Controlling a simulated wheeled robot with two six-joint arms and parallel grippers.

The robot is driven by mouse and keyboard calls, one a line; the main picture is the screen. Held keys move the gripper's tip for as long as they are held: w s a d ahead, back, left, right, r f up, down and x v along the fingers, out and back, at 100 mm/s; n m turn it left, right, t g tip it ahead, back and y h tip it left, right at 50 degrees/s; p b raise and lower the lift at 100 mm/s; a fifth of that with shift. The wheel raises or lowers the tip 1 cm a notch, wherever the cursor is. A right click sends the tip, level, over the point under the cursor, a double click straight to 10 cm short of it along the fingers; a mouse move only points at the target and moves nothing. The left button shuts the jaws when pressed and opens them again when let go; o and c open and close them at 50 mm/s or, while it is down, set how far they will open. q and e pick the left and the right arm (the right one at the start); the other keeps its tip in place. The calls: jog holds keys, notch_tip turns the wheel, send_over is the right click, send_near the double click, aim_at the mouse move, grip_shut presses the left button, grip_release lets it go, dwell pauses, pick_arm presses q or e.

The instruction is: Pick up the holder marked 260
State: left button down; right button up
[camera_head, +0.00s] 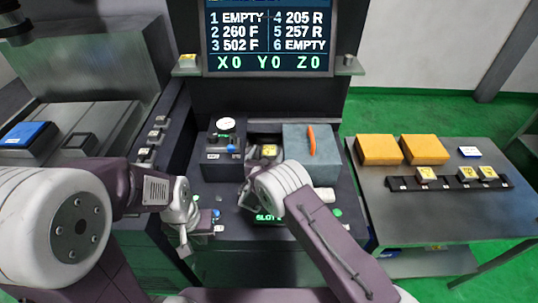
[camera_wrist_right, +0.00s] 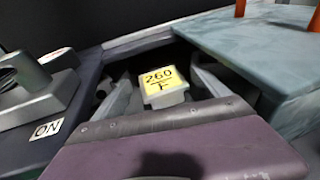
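The holder marked 260 F (camera_wrist_right: 160,82) has a yellow label on a grey block and sits in a dark recess. In the head view, the yellow-topped holder (camera_head: 268,151) shows between the black control box and the blue-grey block. My right gripper (camera_wrist_right: 161,92) has a finger on each side of the holder, with what look like narrow gaps, so it appears open around it. In the head view my right wrist largely hides these fingers. My left gripper (camera_head: 190,234) hangs over the left front of the machine, away from the holder; its fingers are too small to judge.
The blue-grey block (camera_head: 312,156) with an orange handle stands close right of the recess. The control box (camera_head: 224,146) stands left. The right table has yellow boxes (camera_head: 380,150) and a black rack (camera_head: 449,184) with several holders. A screen (camera_head: 268,38) lists 260 F at position 2.

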aim_at(267, 153)
jog(key=shift+s, duration=0.1)
grip_shut()
jog(key=shift+r, duration=0.15)
jog(key=shift+r, duration=0.5)
notch_tip(267, 153, up, 8)
jog(key=shift+f+b, duration=0.2)
jog(key=shift+b, duration=0.15)
jog(key=shift+r, duration=0.65)
